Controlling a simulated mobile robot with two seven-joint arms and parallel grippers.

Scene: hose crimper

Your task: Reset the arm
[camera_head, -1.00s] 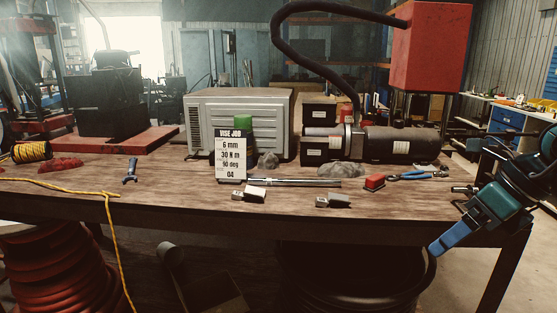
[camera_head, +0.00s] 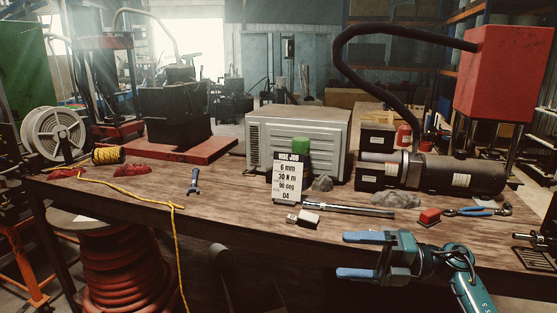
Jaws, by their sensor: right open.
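My right gripper (camera_head: 349,256) is in the lower right of the head view, in front of the bench's front edge. Its two blue fingers point left and stand apart, with nothing between them. Its teal arm comes up from the bottom right. My left gripper is not in view. The wooden bench (camera_head: 235,200) carries a dark hose machine (camera_head: 440,172) at the right, with a thick black hose (camera_head: 345,75) arching to a red box (camera_head: 503,75).
A job card (camera_head: 289,178) stands before a grey metal case (camera_head: 300,140). A torque wrench (camera_head: 348,208), small metal blocks (camera_head: 304,217), a red block (camera_head: 429,217) and blue-handled pliers (camera_head: 475,211) lie near the front. A yellow cord (camera_head: 178,245) hangs over the edge at left.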

